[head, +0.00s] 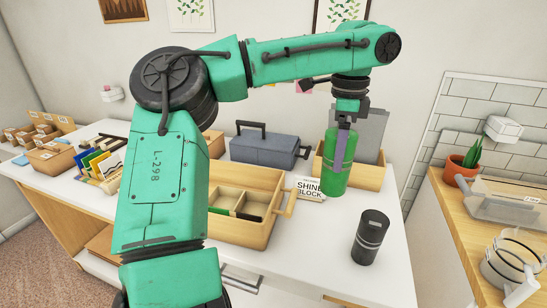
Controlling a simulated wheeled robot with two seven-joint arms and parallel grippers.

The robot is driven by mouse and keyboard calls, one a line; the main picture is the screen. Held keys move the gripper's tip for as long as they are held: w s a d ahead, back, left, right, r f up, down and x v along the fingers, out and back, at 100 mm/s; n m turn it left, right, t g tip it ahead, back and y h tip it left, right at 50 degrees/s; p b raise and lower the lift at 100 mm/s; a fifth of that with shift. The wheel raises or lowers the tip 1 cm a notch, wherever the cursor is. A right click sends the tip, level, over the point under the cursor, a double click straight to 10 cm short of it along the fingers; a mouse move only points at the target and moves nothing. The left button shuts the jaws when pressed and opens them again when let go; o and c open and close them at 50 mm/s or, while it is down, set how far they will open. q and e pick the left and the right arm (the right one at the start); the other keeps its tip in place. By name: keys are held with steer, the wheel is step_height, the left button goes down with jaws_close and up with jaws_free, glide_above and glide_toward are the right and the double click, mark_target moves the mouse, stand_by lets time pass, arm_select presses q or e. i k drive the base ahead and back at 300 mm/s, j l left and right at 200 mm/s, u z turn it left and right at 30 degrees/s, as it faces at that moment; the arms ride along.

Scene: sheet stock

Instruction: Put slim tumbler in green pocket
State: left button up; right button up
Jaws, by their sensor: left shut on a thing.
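My left gripper (345,118) is shut on a tall green tumbler (328,176), which hangs upright at the right of the table, in front of a wooden box. A purple strip shows along its side. A wooden tray (260,238) with an end handle stands left of it. The tray has divided pockets; a green lining shows in the green pocket (221,211), partly hidden behind my left arm. A dark tumbler or canister (369,240) stands upright on the table at the front right. My right gripper is not in view.
A white block marked "SHINE BLOCK" (309,190) sits between the tray and the green tumbler. A grey toolbox (265,148) and a wooden box (371,177) with grey sheets stand behind. A side counter at right holds a potted plant (463,166).

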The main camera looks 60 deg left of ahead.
mark_target(227, 207)
steer(key=i+j+u, duration=0.15)
steer(key=u, duration=0.25)
steer(key=i+u, duration=0.1)
steer(key=u, duration=0.3)
steer(key=i+j+u, duration=0.1)
steer(key=u, duration=0.3)
steer(key=i+l, duration=0.05)
steer(key=i, duration=0.05)
